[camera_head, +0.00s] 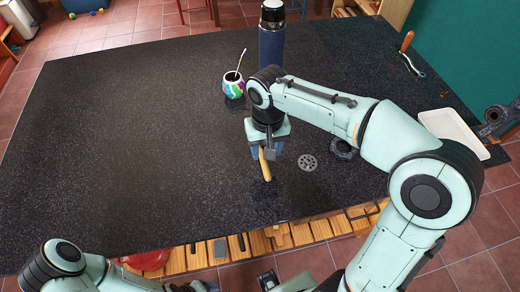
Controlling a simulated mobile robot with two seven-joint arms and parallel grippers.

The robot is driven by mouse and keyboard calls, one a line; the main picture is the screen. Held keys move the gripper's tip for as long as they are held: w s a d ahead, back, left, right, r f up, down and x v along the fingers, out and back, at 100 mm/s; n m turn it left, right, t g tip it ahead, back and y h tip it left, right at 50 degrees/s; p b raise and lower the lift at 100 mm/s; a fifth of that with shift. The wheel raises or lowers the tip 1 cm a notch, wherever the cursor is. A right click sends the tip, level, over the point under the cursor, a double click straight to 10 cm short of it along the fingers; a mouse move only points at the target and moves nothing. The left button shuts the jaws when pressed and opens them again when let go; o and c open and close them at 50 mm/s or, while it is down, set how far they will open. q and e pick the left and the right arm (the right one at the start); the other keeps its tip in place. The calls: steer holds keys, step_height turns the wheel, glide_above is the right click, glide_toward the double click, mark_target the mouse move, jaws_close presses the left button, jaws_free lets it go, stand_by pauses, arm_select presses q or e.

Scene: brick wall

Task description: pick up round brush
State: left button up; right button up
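A thin tan wooden handle (265,167) lies on or just above the dark speckled table, directly under my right gripper (266,150). It may be the round brush's handle; its upper end is hidden by the gripper. The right gripper points down with its fingers at the handle, and I cannot tell whether they are closed on it. A dark round, ring-like thing (343,151) sits to the right, partly covered by my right arm. My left arm is folded low at the left, and its gripper (190,287) is barely visible at the bottom edge.
A grey perforated disc (308,162) is right of the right gripper. A colourful cup with a straw (233,86) and a dark blue flask (271,42) stand behind. A white tray (452,130) is at the right. The left of the table (120,130) is clear.

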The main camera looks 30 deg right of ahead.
mark_target(265, 164)
steer(key=f, duration=0.7)
steer(key=shift+w+f, duration=0.3)
jaws_close()
stand_by(0.7)
